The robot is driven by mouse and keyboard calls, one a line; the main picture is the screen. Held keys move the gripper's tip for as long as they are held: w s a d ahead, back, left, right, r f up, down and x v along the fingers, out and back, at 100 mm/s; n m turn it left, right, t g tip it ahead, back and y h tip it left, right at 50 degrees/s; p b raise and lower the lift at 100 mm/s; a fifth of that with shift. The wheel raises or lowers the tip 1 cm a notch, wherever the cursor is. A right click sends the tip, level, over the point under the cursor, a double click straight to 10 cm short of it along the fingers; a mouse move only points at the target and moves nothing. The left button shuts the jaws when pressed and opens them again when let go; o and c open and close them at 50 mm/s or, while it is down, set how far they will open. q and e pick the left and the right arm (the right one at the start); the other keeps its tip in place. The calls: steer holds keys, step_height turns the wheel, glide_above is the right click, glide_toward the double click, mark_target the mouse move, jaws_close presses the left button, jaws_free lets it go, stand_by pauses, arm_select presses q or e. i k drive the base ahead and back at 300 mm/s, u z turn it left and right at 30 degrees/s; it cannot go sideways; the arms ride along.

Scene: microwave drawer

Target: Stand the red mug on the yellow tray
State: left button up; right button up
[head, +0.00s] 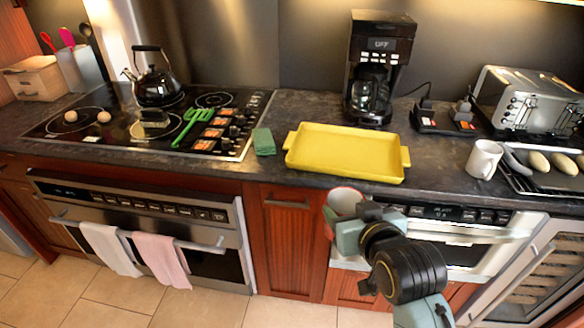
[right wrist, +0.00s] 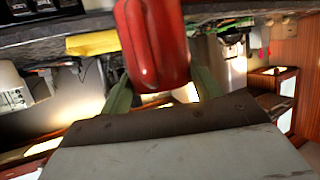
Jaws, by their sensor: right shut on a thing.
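The red mug (head: 331,217) is in my right gripper (head: 349,229), in front of the cabinet and near the counter's front edge. Its pale inside shows from above in the head view. In the right wrist view the red mug (right wrist: 155,40) sits between the two green fingers of the right gripper (right wrist: 162,88), which is shut on it. The yellow tray (head: 345,152) lies empty on the counter, behind the mug and apart from it. A yellow strip of the tray (right wrist: 92,43) also shows in the right wrist view. My left gripper is not in view.
A white mug (head: 484,159) and a dark tray with rolls (head: 538,161) stand right of the yellow tray. A coffee maker (head: 378,75) is behind it. A green sponge (head: 264,141) and the cooktop (head: 150,125) are to its left. The counter edge lies between mug and tray.

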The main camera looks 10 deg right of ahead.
mark_target(323, 152)
steer(key=u, duration=0.55)
steer(key=k, duration=0.75)
steer(key=u, duration=0.9)
steer(key=i, duration=1.55)
steer(key=z, duration=1.1)
steer(key=i, duration=0.9)
steer(key=z, duration=1.05)
steer(key=i, duration=0.2)
steer(key=z, duration=0.2)
